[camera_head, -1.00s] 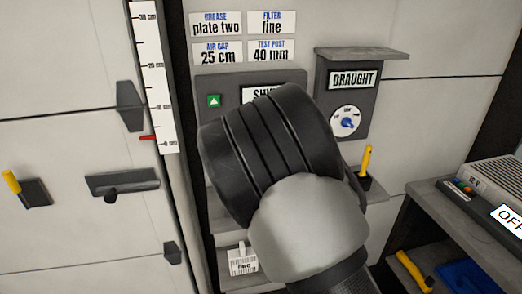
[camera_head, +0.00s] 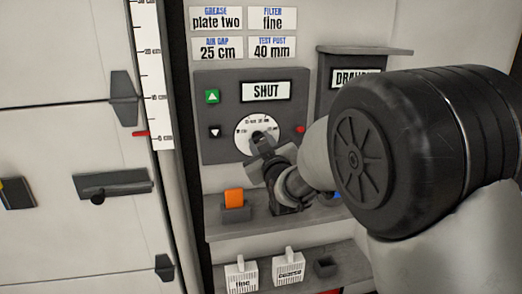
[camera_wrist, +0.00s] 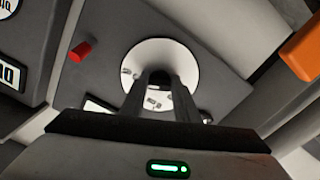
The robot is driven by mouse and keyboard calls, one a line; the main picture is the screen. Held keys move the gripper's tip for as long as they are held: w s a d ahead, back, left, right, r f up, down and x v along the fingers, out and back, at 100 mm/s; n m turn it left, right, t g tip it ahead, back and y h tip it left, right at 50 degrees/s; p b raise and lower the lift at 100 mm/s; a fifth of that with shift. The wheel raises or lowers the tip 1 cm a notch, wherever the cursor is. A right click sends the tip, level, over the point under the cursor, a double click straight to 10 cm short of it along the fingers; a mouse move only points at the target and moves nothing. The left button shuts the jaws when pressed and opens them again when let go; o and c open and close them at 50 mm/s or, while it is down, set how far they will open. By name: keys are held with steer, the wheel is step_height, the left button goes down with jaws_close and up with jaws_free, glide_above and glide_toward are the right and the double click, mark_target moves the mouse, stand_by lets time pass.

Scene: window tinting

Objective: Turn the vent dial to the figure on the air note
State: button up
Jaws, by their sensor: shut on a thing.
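The air note (camera_head: 216,48) reads "AIR GAP 25 cm" on the upper wall. Below it, a grey panel (camera_head: 222,133) carries a "SHUT" sign (camera_head: 266,91) and a white round dial (camera_head: 243,129). My gripper (camera_head: 264,147) is at this dial, covering its lower part. In the wrist view, the gripper (camera_wrist: 160,85) has its two fingers closed on the dark knob (camera_wrist: 160,77) at the middle of the white dial face (camera_wrist: 183,56). The dial's small figures are too blurred to read, and its pointer is hidden.
A "DRAUGHT" box (camera_head: 329,91) is partly behind my arm at right. An orange block (camera_head: 234,197) stands in a holder on the shelf below. A ruler (camera_head: 152,70) and dark handle (camera_head: 112,184) are at left.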

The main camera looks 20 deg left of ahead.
steer(key=shift+m, duration=0.4)
steer(key=o, duration=1)
steer(key=shift+o, duration=0.2)
steer(key=v, duration=1.7)
steer(key=shift+s, duration=0.25)
